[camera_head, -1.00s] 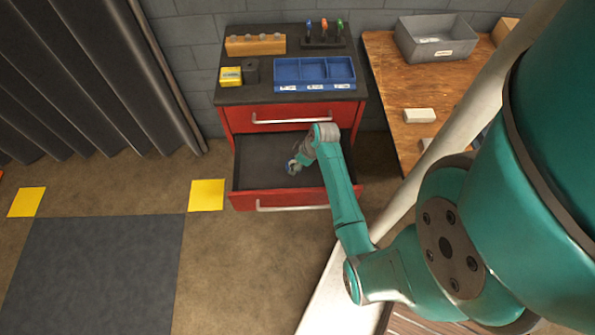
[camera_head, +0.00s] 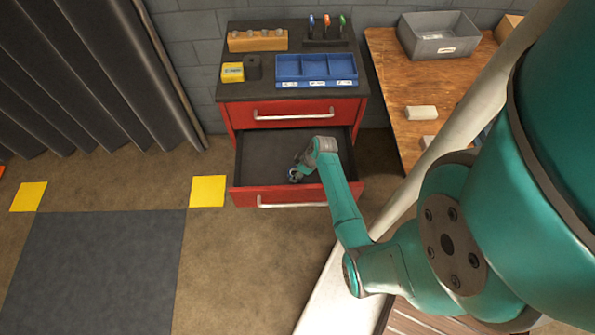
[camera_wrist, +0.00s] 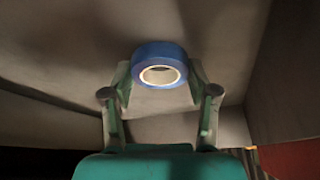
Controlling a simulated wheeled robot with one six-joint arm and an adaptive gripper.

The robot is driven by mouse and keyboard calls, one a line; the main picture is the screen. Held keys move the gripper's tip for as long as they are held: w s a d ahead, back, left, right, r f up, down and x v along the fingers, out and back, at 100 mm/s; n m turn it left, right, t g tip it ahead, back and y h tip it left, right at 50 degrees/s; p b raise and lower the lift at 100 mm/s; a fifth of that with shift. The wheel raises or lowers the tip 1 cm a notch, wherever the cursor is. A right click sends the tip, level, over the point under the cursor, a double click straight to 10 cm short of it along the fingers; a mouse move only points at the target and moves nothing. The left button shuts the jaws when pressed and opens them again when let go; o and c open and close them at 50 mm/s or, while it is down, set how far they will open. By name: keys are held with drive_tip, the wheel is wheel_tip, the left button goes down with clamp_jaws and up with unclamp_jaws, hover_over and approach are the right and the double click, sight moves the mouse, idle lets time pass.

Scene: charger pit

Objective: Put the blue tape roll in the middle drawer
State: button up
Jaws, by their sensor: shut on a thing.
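The blue tape roll (camera_wrist: 159,53) is between my gripper's fingertips in the wrist view, with its pale core facing the camera. My gripper (camera_wrist: 160,83) is shut on it. In the head view my gripper (camera_head: 294,175) is over the front part of the open middle drawer (camera_head: 262,157), and the roll there is mostly hidden. The drawer has a red front with a silver handle and a dark, bare floor. In the wrist view the grey drawer inside surrounds the roll. I cannot tell whether the roll touches the drawer floor.
The red cabinet's upper drawer (camera_head: 290,113) is shut above the open one. On top stand a blue divided tray (camera_head: 316,84), a yellow box (camera_head: 232,72), a black cup and a wooden block. A wooden table (camera_head: 388,100) stands to the right.

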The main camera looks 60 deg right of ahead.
drive_tip(key=o, duration=1)
drive_tip(key=shift+f, duration=0.1)
drive_tip(key=v, duration=1.2)
